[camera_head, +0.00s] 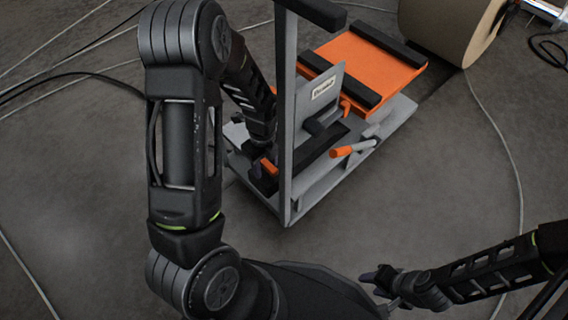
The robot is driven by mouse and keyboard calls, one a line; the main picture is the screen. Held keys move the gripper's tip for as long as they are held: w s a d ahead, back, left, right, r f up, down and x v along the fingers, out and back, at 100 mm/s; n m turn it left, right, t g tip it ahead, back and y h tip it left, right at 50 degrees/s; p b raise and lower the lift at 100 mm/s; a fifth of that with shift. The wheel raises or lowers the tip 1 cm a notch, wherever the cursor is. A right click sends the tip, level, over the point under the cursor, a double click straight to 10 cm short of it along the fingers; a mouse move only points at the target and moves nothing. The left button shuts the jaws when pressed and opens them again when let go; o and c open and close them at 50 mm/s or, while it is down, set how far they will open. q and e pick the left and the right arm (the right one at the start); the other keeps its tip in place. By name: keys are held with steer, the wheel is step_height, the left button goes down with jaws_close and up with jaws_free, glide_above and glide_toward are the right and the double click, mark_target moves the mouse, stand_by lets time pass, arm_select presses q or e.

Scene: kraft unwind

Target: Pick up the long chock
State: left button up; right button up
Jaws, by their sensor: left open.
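No part is plainly marked as the long chock. A long dark block (318,152) lies in the low grey tray of the cart (300,204), and it may be the chock. A small orange piece (269,166) shows at its left end. My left gripper (262,172) reaches down at the left end of the tray, beside the orange piece. It is open, but its fingers are small and dark, and I cannot tell whether they touch the block. My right gripper (381,279) is low on the right, over the floor and away from the cart. Its fingers are unclear.
A grey upright post (286,110) stands close to my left forearm. The cart has an orange deck (358,66) with black bars, a labelled plate (324,94) and an orange-tipped lever (350,149). A big brown roll (452,28) lies behind. Cables cross the floor.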

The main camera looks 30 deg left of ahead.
arm_select(q)
steer(key=shift+c, duration=0.3)
jaws_close()
stand_by(0.3)
